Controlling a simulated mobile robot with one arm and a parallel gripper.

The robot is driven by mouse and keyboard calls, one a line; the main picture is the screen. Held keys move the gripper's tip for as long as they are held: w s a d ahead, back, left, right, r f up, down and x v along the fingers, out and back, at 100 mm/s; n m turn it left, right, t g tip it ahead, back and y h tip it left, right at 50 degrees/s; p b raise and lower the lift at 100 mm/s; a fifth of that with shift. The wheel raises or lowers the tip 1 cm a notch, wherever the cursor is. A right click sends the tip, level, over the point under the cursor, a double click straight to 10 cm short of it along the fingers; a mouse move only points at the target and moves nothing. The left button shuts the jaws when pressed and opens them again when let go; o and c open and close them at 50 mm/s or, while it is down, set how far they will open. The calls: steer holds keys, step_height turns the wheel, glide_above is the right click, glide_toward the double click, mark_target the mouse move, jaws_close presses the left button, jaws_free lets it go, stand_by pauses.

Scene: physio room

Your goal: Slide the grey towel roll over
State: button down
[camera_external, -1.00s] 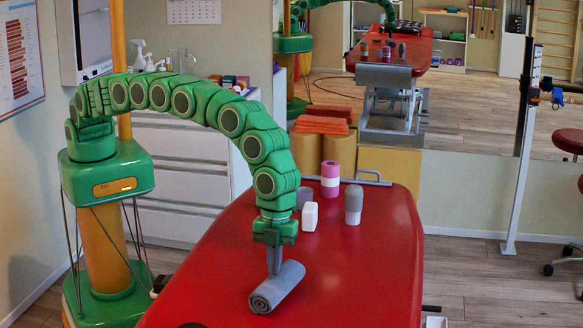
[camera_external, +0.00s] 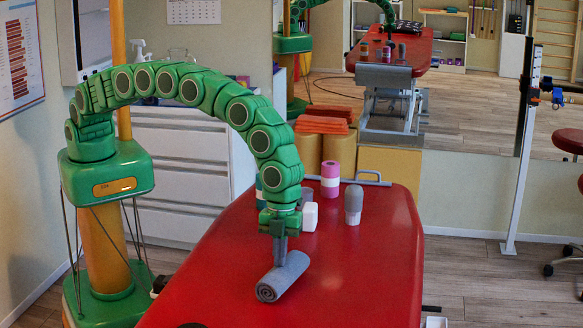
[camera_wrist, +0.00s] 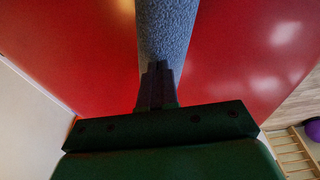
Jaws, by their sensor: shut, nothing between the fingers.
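The grey towel roll (camera_external: 283,278) lies on the red treatment table (camera_external: 345,285), toward its near end, with its spiral end facing the lower left. My gripper (camera_external: 279,262) points straight down at the roll's left side, its shut fingers at or very near the roll. In the wrist view the roll (camera_wrist: 165,28) runs up the middle of the picture, and the gripper's fingers (camera_wrist: 158,78) overlap its lower end. The fingers are together with nothing between them. Whether they touch the towel I cannot tell for sure.
A white bottle (camera_external: 310,217), a pink roll (camera_external: 330,180) and a grey-topped bottle (camera_external: 353,204) stand at the table's far end; other items there are partly hidden by my arm. The red surface right of the towel is clear.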

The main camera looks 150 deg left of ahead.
steer(key=s+a, duration=0.3)
steer(key=s, duration=0.1)
steer(key=s+a+f, duration=0.1)
steer(key=s+a, duration=0.7)
steer(key=shift+f, duration=0.35)
steer(key=shift+w+r, duration=0.1)
steer(key=shift+r, duration=0.75)
steer(key=shift+s+a+r, duration=0.1)
steer(key=shift+s+a, duration=0.1)
steer(key=s+a, duration=0.7)
steer(key=a, duration=0.1)
steer(key=shift+s+r, duration=0.25)
steer(key=shift+r, duration=0.05)
steer(key=shift+d, duration=0.1)
